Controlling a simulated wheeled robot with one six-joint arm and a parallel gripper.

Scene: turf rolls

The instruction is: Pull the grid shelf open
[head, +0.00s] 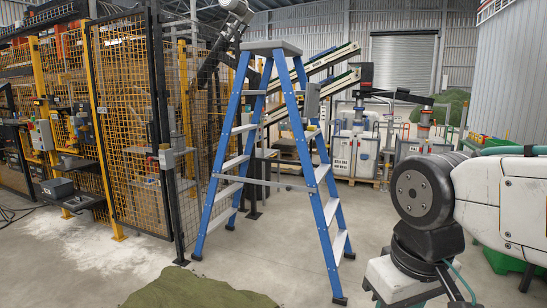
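I cannot pick out a grid shelf with certainty. The closest match is a set of tall wire-mesh panels at the left of the head view. A narrower grey mesh panel (205,120) stands behind the ladder's left side. I cannot tell whether either one opens. My gripper is not in view.
A blue stepladder (327,213) stands spread in the middle, in front of the fence's right end. A dark green heap (200,293) lies at the bottom edge. Grey concrete floor (260,265) is open around the ladder. White containers (355,152) stand at the back.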

